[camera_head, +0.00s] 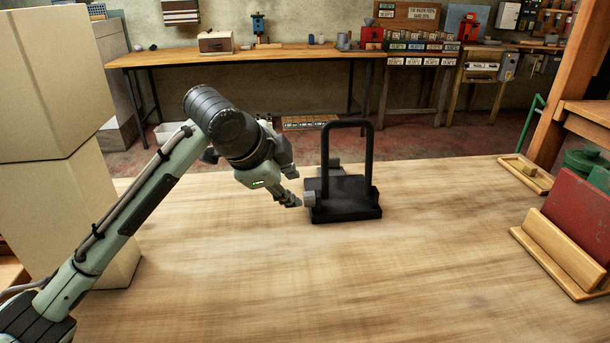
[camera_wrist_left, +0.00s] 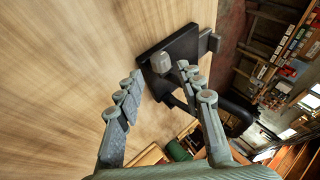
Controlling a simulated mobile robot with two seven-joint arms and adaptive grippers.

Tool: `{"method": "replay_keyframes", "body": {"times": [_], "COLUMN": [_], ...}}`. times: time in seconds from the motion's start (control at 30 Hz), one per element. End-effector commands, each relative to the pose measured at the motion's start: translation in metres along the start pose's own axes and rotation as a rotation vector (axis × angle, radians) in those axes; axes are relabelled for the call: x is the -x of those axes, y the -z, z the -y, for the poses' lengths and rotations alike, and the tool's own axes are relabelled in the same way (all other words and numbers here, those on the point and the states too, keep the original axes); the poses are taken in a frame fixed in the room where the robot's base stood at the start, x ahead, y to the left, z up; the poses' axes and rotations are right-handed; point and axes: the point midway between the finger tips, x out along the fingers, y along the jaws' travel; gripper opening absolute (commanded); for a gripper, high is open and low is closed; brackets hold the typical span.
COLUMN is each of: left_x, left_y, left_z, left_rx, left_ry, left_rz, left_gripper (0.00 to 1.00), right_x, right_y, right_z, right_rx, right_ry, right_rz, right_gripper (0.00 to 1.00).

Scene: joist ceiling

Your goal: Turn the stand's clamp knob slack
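The stand (camera_head: 345,208) is a black block base with an upright black U-shaped bar, standing on the wooden table. A grey clamp knob (camera_head: 309,198) sticks out from the base's left side. In the left wrist view the stand (camera_wrist_left: 182,47) is ahead, with the knob (camera_wrist_left: 161,63) facing me. My left gripper (camera_head: 294,187) is just left of the knob. In the left wrist view, my left gripper's fingers (camera_wrist_left: 160,76) are spread, and the knob appears in line with the gap between their tips. Whether they touch it I cannot tell. My right gripper is not in view.
Large beige boxes (camera_head: 55,80) are stacked at the left. A red panel in a wooden holder (camera_head: 560,250) and a small wooden tray (camera_head: 527,172) are at the right. The table front (camera_head: 350,285) is clear. A workbench (camera_head: 250,57) stands at the back wall.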

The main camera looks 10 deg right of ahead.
Motion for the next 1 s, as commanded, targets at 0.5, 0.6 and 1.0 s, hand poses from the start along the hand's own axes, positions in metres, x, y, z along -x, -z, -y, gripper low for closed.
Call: {"method": "replay_keyframes", "body": {"times": [0.5, 0.6, 1.0], "left_x": [-0.069, -0.071, -0.071], "left_y": [0.0, 0.0, 0.0], "left_z": [0.0, 0.0, 0.001], "left_rx": [0.002, 0.001, 0.001], "left_ry": [0.001, 0.002, 0.003], "left_rz": [0.0, 0.0, -0.001], "left_gripper": [0.37, 0.37, 0.13], "right_x": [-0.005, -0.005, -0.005], "right_y": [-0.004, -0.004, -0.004], "right_z": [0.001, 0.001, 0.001], "right_rx": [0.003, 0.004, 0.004], "right_ry": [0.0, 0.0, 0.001], "right_rz": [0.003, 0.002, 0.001], "right_gripper": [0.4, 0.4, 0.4]}}
